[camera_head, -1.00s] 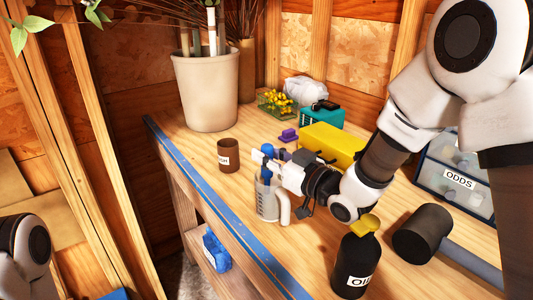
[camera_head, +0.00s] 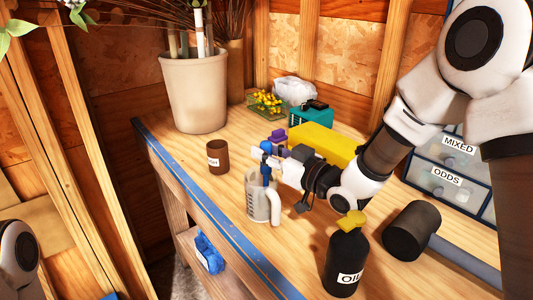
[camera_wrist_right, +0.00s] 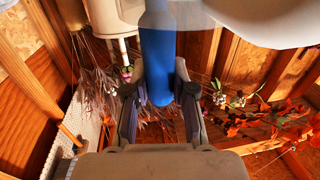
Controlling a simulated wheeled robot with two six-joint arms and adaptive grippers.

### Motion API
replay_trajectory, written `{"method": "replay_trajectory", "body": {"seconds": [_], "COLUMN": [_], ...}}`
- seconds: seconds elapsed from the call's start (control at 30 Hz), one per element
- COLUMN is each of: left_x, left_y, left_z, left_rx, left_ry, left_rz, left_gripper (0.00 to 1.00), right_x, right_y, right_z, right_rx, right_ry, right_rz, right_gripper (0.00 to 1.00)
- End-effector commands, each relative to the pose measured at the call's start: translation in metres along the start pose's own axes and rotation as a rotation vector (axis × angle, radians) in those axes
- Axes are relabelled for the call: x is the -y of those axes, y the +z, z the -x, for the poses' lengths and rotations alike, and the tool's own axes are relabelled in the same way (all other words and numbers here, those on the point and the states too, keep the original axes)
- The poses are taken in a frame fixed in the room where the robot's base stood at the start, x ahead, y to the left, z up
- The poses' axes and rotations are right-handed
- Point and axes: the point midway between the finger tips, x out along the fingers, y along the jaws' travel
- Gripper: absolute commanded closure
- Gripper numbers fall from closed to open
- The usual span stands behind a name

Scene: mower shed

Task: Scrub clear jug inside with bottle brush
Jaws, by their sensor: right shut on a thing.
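The clear jug (camera_head: 259,208) stands upright on the workbench in the head view, with its pale handle toward the right. My right gripper (camera_head: 270,163) is just above the jug's mouth, shut on the blue bottle brush (camera_head: 265,147). The brush is roughly upright, and its lower part reaches down at the jug's mouth; how deep it goes inside is hard to tell. In the right wrist view the blue brush handle (camera_wrist_right: 159,65) sits between the two fingers (camera_wrist_right: 160,95). My left gripper is out of view; only part of its arm shows at the lower left.
A brown labelled cup (camera_head: 217,157) stands left of the jug. A yellow box (camera_head: 318,140) lies behind the gripper. The bench's blue front edge (camera_head: 205,218) is close to the jug.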

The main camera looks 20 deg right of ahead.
Motion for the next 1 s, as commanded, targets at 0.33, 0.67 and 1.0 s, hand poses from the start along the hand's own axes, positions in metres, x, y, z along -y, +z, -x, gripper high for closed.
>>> {"method": "replay_trajectory", "body": {"seconds": [0.33, 0.67, 1.0], "left_x": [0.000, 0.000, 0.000], "left_y": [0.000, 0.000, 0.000], "left_z": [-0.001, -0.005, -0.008], "left_rx": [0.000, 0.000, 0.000], "left_ry": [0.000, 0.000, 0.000], "left_rz": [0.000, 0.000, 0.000], "left_gripper": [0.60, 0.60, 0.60], "right_x": [0.004, 0.015, 0.025], "right_y": [0.000, 0.001, 0.001], "right_z": [-0.011, -0.015, -0.006], "right_rx": [0.001, 0.001, 0.000], "right_ry": [0.000, 0.000, 0.000], "right_rz": [0.001, 0.001, 0.000], "right_gripper": [1.00, 1.00, 1.00]}}
